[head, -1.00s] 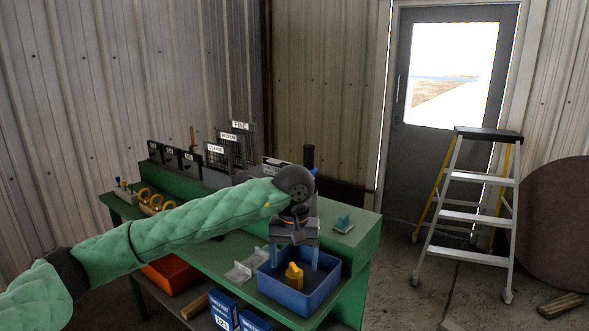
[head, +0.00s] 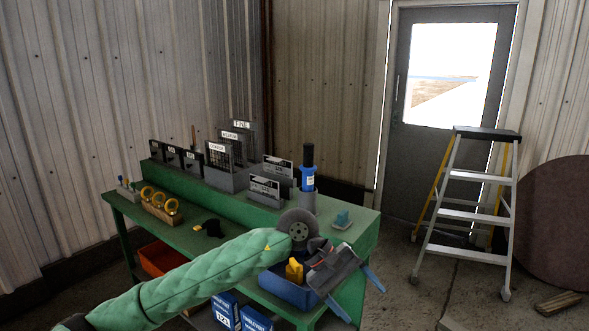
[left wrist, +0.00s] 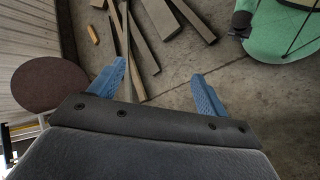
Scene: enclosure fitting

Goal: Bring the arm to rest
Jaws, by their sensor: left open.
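My left arm, in a green quilted sleeve, reaches in from the lower left in the head view. Its gripper (head: 357,294) is at the right front of the workbench, beside and partly over the blue bin (head: 285,290). The blue fingers are spread apart with nothing between them. In the left wrist view the left gripper (left wrist: 160,84) also shows open and empty, with the concrete floor behind it. A yellow part (head: 294,271) sits in the blue bin, partly hidden by my arm. My right gripper is not in view.
The green workbench (head: 115,207) holds labelled racks (head: 222,160), yellow rings (head: 160,202) and a blue-and-black cylinder (head: 308,170). A stepladder (head: 470,215) stands to the right. Loose planks (left wrist: 145,45) lie on the floor. Open floor lies between bench and ladder.

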